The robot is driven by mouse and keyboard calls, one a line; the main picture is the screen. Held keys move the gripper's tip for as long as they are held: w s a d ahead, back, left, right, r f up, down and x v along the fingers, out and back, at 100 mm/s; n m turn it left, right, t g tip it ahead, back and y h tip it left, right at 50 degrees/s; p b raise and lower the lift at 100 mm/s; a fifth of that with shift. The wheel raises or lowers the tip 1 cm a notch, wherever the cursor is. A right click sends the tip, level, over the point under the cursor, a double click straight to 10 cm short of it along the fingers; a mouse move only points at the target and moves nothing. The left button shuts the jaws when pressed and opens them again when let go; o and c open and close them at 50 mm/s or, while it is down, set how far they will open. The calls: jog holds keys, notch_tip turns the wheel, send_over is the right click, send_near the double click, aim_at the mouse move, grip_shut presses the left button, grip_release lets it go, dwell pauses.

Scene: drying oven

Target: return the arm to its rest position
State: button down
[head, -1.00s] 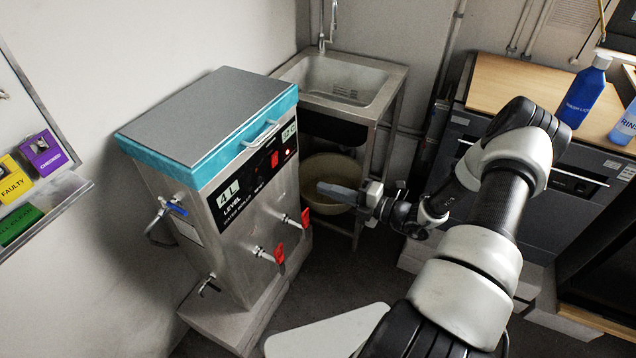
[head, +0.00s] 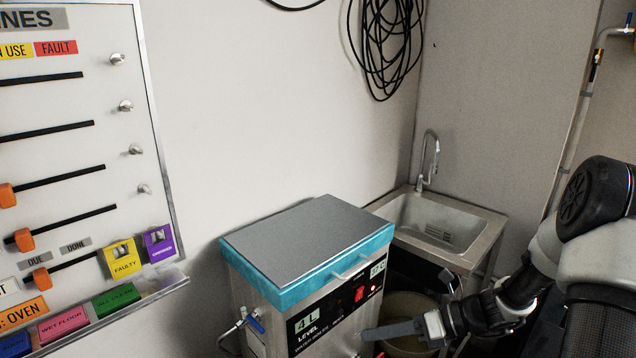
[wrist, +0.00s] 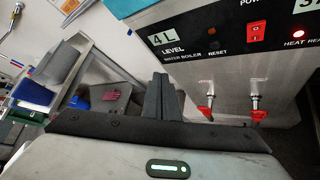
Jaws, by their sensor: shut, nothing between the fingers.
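My gripper (head: 388,331) is in front of the water boiler's right side in the head view, its fingers pointing left. In the wrist view the fingers of my gripper (wrist: 161,98) are together with nothing between them. The steel water boiler (head: 290,318) has a teal rim, a grey lid and a front panel with a red switch. In the wrist view the boiler (wrist: 215,70) stands ahead and to the right, with two red-handled taps. My arm runs to the right edge of the head view.
A steel sink (head: 440,222) stands behind the boiler, with a round bin (head: 408,308) below it. A board with sliders (head: 75,150) hangs on the left wall above a tray of coloured blocks (head: 172,278). Black cables (head: 388,45) hang on the back wall.

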jog(key=s+a+r+n+g+h, duration=0.35)
jog(key=s+r+n+h, duration=0.25)
jog(key=s+r+n, duration=0.6)
jog(key=s+d+r+n+t+h, duration=0.3)
jog(key=r+n, duration=0.2)
jog(key=n, duration=0.3)
jog(key=s+d+r+n+t+h, duration=0.25)
jog(key=s+r+n, duration=0.2)
jog(key=n, duration=0.45)
notch_tip(320, 180, up, 17)
jog(key=p, duration=1.6)
jog(key=shift+w+a+t+h+p, duration=0.25)
jog(key=shift+t+h+p, duration=0.05)
jog(key=shift+t+h, duration=0.1)
